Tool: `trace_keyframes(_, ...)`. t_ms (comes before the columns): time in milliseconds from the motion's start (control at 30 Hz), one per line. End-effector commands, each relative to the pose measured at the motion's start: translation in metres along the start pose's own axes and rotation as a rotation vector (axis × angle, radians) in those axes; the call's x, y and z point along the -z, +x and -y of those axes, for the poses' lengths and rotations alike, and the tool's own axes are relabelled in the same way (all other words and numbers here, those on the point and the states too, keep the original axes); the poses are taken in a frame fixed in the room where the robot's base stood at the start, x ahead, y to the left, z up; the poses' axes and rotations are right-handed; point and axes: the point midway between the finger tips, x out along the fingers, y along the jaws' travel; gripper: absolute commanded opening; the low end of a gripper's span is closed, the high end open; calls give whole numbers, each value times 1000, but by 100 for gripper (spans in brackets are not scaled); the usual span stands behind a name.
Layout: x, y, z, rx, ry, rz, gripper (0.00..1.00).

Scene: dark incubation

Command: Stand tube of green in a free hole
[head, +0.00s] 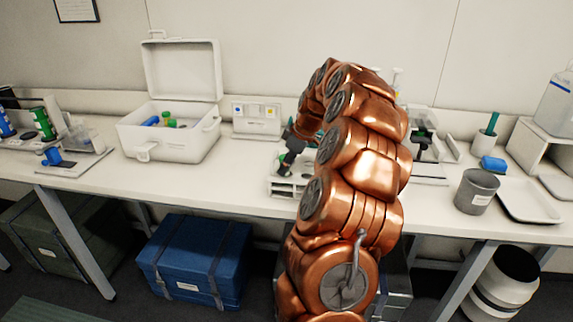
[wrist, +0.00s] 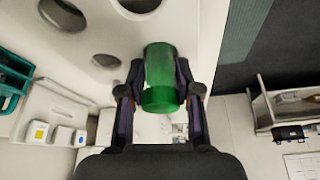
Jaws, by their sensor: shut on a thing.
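In the wrist view, my gripper (wrist: 160,95) is shut on a green tube (wrist: 160,62), with a finger on each side of it. A white rack (wrist: 90,30) with several round holes lies beyond and to the left of the tube. The holes near the tube look empty. I cannot tell whether the tube's far end is in a hole. In the head view, my gripper (head: 287,160) is low over the white rack (head: 284,188) on the bench, partly hidden by my copper arm. The tube itself is hard to make out there.
An open white case (head: 170,148) with blue and green items stands left of the rack. A white panel with coloured squares (head: 257,118) stands behind. A grey cup (head: 476,192) and white tray (head: 529,201) are at right. Bare bench lies left of the rack (head: 225,187).

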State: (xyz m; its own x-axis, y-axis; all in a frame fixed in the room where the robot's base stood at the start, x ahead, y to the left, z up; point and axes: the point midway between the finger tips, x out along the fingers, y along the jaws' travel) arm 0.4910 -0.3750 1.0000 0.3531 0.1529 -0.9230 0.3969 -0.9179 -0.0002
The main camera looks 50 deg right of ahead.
Motion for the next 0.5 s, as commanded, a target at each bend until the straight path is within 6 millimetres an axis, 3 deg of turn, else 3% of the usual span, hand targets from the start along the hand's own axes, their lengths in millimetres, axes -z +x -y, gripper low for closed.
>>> trace_keyframes(67, -1, 3, 0, 0, 0, 0, 0)
trace_keyframes(100, -1, 3, 0, 0, 0, 0, 35)
trace_keyframes(333, -1, 2, 0, 1, 0, 0, 58)
trace_keyframes(500, -1, 2, 0, 1, 0, 0, 58)
